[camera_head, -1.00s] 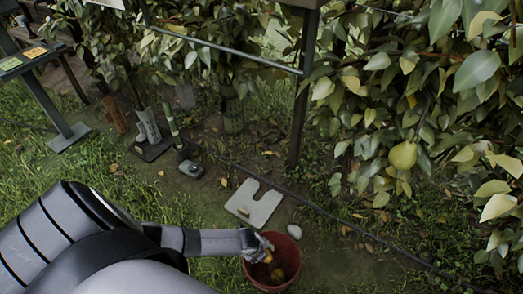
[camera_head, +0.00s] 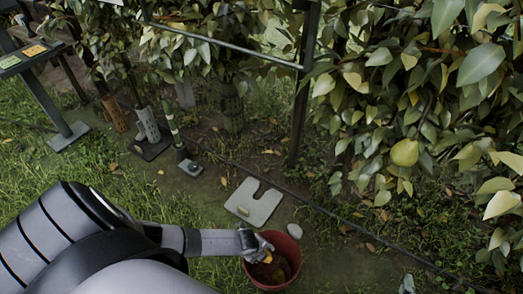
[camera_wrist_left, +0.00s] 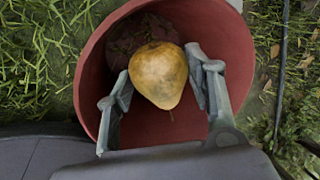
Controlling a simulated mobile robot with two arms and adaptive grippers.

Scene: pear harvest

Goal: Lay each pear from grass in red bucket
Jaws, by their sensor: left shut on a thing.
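The red bucket (camera_head: 296,258) stands on the ground at the lower middle of the head view. My left gripper (camera_head: 264,254) is at its left rim, shut on a yellow-brown pear (camera_wrist_left: 158,72). In the left wrist view, the fingers hold the pear from both sides over the mouth of the bucket (camera_wrist_left: 238,50). A dim brownish shape lies deeper inside the bucket; I cannot tell exactly what it is. A small pale grey shape (camera_head: 407,284) at the bottom edge may be the tip of my right gripper; its jaws cannot be made out.
A pale notched plate (camera_head: 254,203) and a white stone (camera_head: 294,231) lie behind the bucket. A dark cable (camera_head: 335,212) crosses the ground. A pear (camera_head: 404,153) hangs in the leaves at right. A metal post (camera_head: 300,120) stands behind. Grass at left is open.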

